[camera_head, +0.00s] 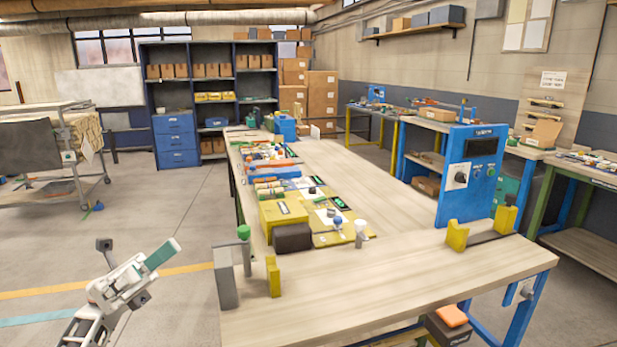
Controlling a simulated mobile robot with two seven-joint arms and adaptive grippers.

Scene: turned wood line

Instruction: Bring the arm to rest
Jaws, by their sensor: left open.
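My left gripper (135,250) is at the lower left, white and grey. Its fingers are spread apart, one with a dark tip and one with a long teal pad. Nothing is between them. It is over the grey floor, left of the wooden workbench (380,285) and clear of its near left corner. My left arm comes in from the bottom edge. My right gripper and arm are not in view.
A grey upright block (225,277) and a yellow post (273,277) stand at the bench's near left corner. A blue control box (470,175) stands on the right. A wheeled cart (55,150) is at far left. Open floor (150,215) lies between.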

